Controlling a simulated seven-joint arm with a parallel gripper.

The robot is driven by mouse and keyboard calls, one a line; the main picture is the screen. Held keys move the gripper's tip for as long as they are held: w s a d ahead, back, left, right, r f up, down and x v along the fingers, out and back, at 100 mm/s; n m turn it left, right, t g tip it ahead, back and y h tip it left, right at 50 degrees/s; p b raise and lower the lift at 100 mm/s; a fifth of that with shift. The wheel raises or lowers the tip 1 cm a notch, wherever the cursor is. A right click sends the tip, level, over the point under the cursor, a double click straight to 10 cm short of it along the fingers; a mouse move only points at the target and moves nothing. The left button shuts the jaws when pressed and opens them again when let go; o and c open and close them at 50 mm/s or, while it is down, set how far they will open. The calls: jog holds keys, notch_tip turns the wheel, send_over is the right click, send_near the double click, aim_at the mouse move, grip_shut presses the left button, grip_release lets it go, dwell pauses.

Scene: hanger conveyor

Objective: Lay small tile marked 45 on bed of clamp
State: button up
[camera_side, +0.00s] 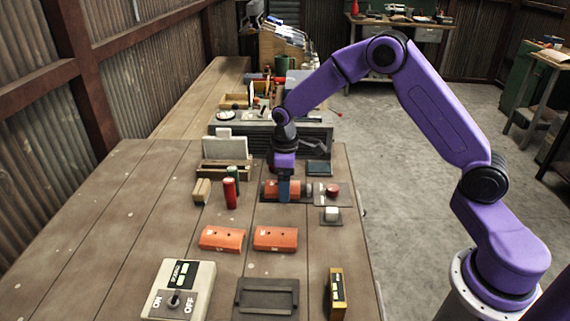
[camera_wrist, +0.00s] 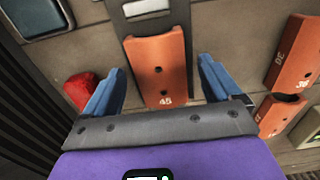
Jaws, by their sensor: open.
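The orange small tile marked 45 (camera_wrist: 160,65) lies between my gripper's blue fingers in the wrist view, with gaps on both sides. In the side view the orange tile (camera_side: 295,187) shows partly behind my gripper (camera_side: 284,195), low over a dark base. My gripper (camera_wrist: 160,92) is open and pointed down, with its fingers beside the tile. A grey plate with a pale label (camera_wrist: 148,8) is just past the tile's far end. I cannot tell for sure which part is the clamp's bed; my gripper hides some of this area.
Two more orange tiles (camera_side: 222,238) (camera_side: 275,238) lie nearer the side camera. A red button (camera_side: 332,190) and a white block (camera_side: 331,214) are to the right. A red cylinder (camera_side: 230,192) stands left. A control box (camera_side: 180,290) and dark tray (camera_side: 266,312) are in front.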

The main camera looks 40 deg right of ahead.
notch_tip(320, 180, up, 17)
dwell(0.4)
jog(key=s+a+n, duration=0.1)
jog(key=s+a, duration=0.2)
jog(key=s, duration=0.6)
jog(key=s+a+n, duration=0.1)
jog(key=s+a, duration=0.2)
jog(key=s, duration=0.6)
jog(key=s+d+f, duration=0.2)
jog(key=s, duration=0.6)
jog(key=s+d+f+n, duration=0.1)
jog(key=s+d+f, duration=0.1)
jog(key=s, duration=0.7)
jog(key=shift+d+n, duration=0.3)
jog(key=shift+d, duration=0.45)
